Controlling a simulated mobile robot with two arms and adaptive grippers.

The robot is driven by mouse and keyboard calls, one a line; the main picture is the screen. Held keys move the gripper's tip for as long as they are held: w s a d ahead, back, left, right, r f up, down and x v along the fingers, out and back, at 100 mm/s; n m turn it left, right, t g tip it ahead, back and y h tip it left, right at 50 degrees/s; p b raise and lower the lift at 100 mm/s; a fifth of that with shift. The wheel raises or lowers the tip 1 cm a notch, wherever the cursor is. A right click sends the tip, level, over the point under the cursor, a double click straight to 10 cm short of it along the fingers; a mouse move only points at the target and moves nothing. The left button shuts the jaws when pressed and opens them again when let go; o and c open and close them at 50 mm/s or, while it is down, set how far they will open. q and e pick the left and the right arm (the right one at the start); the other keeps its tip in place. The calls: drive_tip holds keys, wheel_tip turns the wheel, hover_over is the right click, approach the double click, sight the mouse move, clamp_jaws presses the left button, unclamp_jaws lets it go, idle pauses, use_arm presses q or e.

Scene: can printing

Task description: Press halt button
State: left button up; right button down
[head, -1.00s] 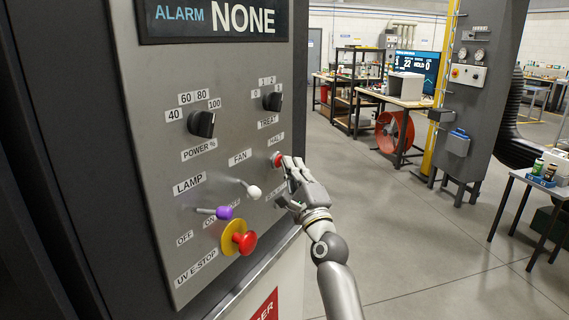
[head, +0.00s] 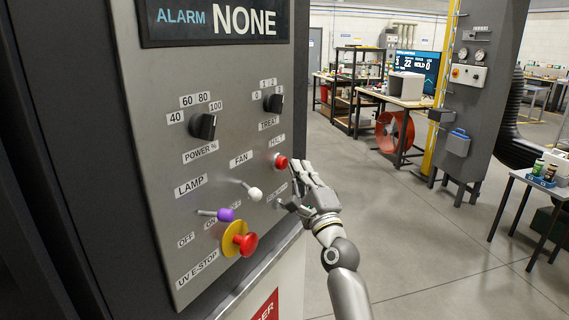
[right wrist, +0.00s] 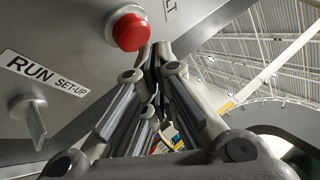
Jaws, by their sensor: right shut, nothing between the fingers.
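The red halt button (head: 281,161) sits on the right side of the grey control panel (head: 215,120), just under the HALT label. It also shows at the top of the right wrist view (right wrist: 130,30), standing out from the panel in its pale collar. My right gripper (head: 297,168) is shut and empty. Its fingertips are just right of the button, and a small gap appears between them in the head view. In the right wrist view the closed fingers (right wrist: 155,50) are beside the button's lower right. My left gripper is not in view.
The panel also bears a red emergency stop (head: 245,243) on a yellow base, a purple-tipped lamp lever (head: 225,213), a white-tipped fan lever (head: 254,193) and two black knobs. A RUN/SET-UP switch (right wrist: 35,120) is close to the right gripper. Open floor lies right of the panel.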

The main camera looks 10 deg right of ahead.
drive_tip(key=shift+s+d, duration=0.1)
drive_tip(key=s+d, duration=0.1)
drive_tip(key=d, duration=0.1)
drive_tip(key=s+d, duration=0.1)
drive_tip(key=s, duration=0.1)
drive_tip(key=shift+s+d+p, duration=0.2)
drive_tip(key=shift+d+p, duration=0.15)
idle(0.7)
